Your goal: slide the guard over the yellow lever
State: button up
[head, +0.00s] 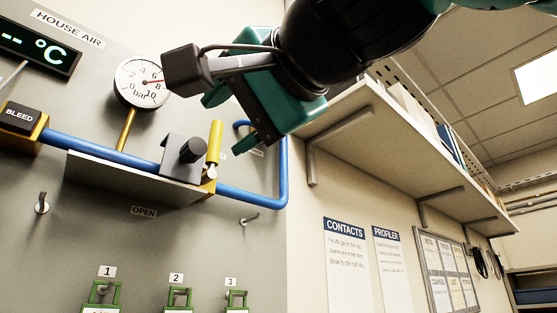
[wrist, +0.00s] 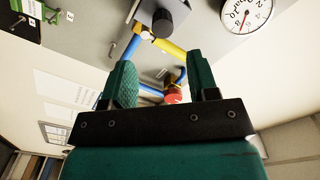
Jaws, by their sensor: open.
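The yellow lever (head: 215,143) stands nearly upright at the right end of the wall plate, above a silver pivot. The guard, a grey block (head: 171,152) with a black knob (head: 193,150), sits on the plate just left of the lever, beside it and not over it. In the wrist view the lever (wrist: 170,48) lies beyond my fingertips, with the guard (wrist: 147,13) and its knob (wrist: 162,22) at the top. My gripper (head: 230,121) is open and empty, up and right of the lever in the head view; it also shows in the wrist view (wrist: 161,78).
A blue pipe (head: 110,152) runs behind the plate and loops up at the right. A pressure gauge (head: 142,83) is above left, and a BLEED block (head: 22,120) at far left. A wall shelf (head: 400,150) juts out at the right. A red round part (wrist: 173,98) shows between my fingers.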

jog(key=v, duration=0.8)
jog(key=shift+b, duration=0.35)
jog(key=shift+a, duration=0.1)
